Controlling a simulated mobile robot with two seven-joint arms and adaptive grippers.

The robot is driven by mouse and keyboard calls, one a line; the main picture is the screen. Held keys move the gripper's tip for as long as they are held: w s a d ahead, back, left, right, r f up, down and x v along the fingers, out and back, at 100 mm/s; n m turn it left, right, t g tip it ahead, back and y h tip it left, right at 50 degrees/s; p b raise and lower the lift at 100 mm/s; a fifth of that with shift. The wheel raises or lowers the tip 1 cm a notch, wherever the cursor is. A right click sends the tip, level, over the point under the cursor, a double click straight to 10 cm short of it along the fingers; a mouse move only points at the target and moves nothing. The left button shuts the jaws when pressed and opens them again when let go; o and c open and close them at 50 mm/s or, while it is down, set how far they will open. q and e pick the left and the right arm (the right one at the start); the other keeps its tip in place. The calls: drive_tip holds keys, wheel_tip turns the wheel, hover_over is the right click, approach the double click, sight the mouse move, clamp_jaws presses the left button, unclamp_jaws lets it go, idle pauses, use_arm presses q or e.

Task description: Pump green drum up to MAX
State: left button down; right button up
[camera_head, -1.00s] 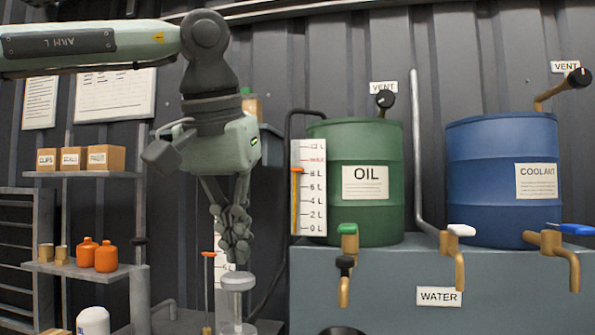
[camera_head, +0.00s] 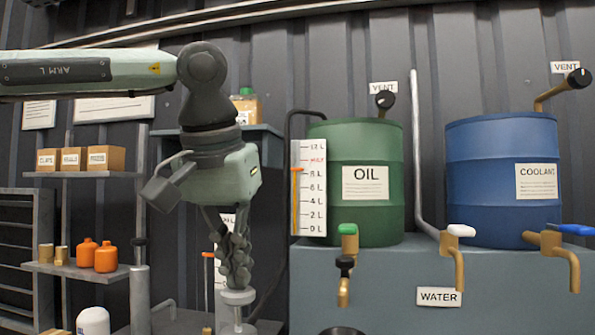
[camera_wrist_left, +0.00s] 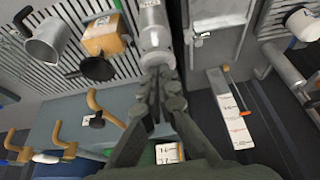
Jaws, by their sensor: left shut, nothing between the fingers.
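The green OIL drum (camera_head: 385,165) stands on a grey-blue bench. Its white level gauge (camera_head: 309,205) has an orange marker (camera_head: 297,170) near 8 L, just below the red MAX mark. The pump's pale round knob (camera_head: 238,297) stands left of the bench; the pump also shows in the left wrist view (camera_wrist_left: 152,25). My left gripper (camera_head: 237,278) is shut and empty, pointing down, with its fingertips on or just above the knob. The fingertips also show in the left wrist view (camera_wrist_left: 160,78). My right gripper is out of view.
A blue COOLANT drum (camera_head: 480,180) stands right of the green one. A shelf with orange bottles (camera_head: 106,257) is at left. A second gauge (camera_wrist_left: 230,108) stands beside the pump.

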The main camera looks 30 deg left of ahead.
sight(236, 293)
use_arm(q)
drive_tip(key=shift+f, duration=1.75)
drive_tip(key=shift+r, duration=3.3)
drive_tip(key=shift+f, duration=0.1)
